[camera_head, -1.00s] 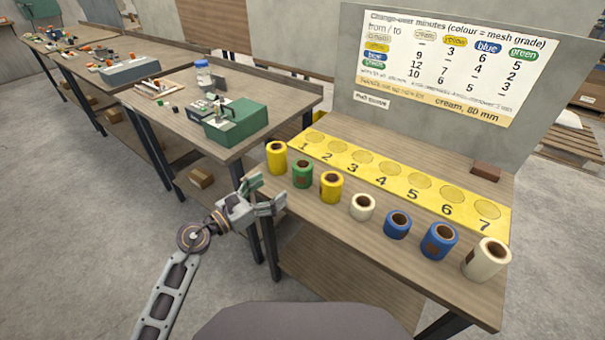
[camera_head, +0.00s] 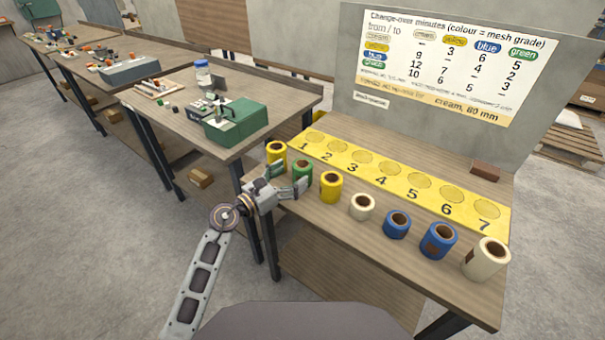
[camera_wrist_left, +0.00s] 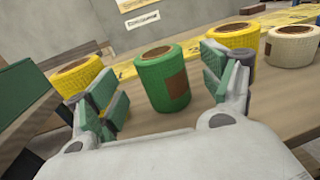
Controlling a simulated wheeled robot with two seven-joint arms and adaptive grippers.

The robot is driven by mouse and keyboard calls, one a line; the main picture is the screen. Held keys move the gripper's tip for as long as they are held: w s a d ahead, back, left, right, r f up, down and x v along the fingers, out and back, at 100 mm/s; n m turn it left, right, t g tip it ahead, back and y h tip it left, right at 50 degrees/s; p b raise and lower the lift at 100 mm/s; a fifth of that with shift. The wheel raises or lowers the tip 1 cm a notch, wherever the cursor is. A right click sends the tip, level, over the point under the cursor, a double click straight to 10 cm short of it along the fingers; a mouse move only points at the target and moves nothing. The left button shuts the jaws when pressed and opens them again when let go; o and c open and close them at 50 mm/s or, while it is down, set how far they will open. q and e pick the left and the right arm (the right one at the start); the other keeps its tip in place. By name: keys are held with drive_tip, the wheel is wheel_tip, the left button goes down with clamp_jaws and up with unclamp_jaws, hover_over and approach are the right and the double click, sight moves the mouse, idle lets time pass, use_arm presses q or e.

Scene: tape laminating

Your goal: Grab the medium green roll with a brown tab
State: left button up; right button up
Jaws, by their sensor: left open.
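The green roll (camera_head: 302,169) stands upright on the near table, second from the left in a row of rolls. In the left wrist view the green roll (camera_wrist_left: 162,80) shows a brown tab (camera_wrist_left: 177,86) on its side and a brown core on top. My left gripper (camera_head: 287,180) is open, its fingers reaching toward the roll from the front. In the left wrist view the roll stands just beyond and between the two fingertips (camera_wrist_left: 160,90), with a gap visible on both sides. The lower part of the roll is partly covered by the fingers in the head view. My right gripper is out of view.
A yellow roll (camera_head: 277,153) stands close on the left and another yellow roll (camera_head: 330,186) on the right. Cream (camera_head: 362,207) and blue rolls (camera_head: 397,224) continue the row. A yellow numbered strip (camera_head: 392,189) lies behind. A brown block (camera_head: 486,171) sits at the back right.

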sight(302, 167)
use_arm(q)
drive_tip(key=shift+w+d, duration=0.1)
drive_tip(key=shift+w, duration=0.05)
drive_tip(key=shift+x, duration=2.45)
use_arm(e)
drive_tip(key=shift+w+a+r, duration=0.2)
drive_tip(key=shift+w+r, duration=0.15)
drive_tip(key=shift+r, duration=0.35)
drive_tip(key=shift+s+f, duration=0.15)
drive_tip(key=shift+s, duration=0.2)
use_arm(q)
drive_tip(key=c, duration=1.1)
drive_tip(key=shift+c, duration=0.2)
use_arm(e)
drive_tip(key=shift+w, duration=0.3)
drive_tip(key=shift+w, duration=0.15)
use_arm(q)
drive_tip(key=shift+r, duration=0.15)
